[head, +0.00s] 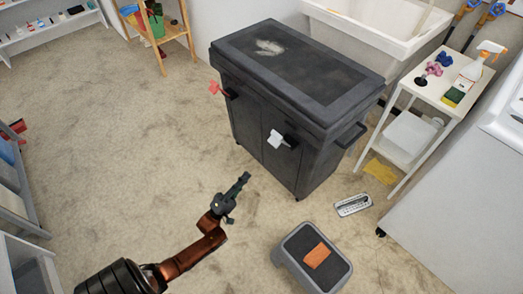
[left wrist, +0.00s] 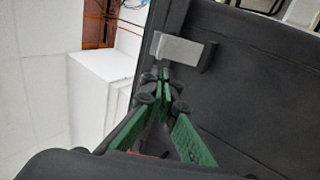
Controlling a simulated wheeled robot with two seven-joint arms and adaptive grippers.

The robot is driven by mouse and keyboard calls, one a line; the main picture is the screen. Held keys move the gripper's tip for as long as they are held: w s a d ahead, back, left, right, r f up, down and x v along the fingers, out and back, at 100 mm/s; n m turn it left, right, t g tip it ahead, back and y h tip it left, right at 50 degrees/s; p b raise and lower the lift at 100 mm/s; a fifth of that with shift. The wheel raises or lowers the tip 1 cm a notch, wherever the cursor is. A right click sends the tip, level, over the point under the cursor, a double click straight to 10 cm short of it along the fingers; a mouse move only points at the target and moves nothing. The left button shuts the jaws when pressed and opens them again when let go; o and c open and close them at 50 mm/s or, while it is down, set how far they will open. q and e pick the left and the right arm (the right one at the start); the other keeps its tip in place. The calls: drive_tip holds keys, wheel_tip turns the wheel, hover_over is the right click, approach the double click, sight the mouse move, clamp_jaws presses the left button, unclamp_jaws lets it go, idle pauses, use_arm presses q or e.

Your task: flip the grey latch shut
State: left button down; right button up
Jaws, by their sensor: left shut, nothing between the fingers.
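The grey latch (head: 275,139) is a pale flat tab on a dark mount on the front of the dark cabinet (head: 262,118). It sticks out from the front, to the left of its mount. It also shows in the left wrist view (left wrist: 180,48), just beyond the fingertips. My left gripper (head: 244,179) is shut and empty, below and left of the latch in the head view, with a gap between them. Its green fingers (left wrist: 165,75) meet in the left wrist view. My right gripper is not in view.
A red latch (head: 215,88) sits farther left on the cabinet front. A grey step stool (head: 291,248) with an orange cloth stands at the bottom. A power strip-like object (head: 353,205) lies on the floor to the right. The floor left of the cabinet is clear.

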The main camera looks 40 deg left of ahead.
sight(279, 142)
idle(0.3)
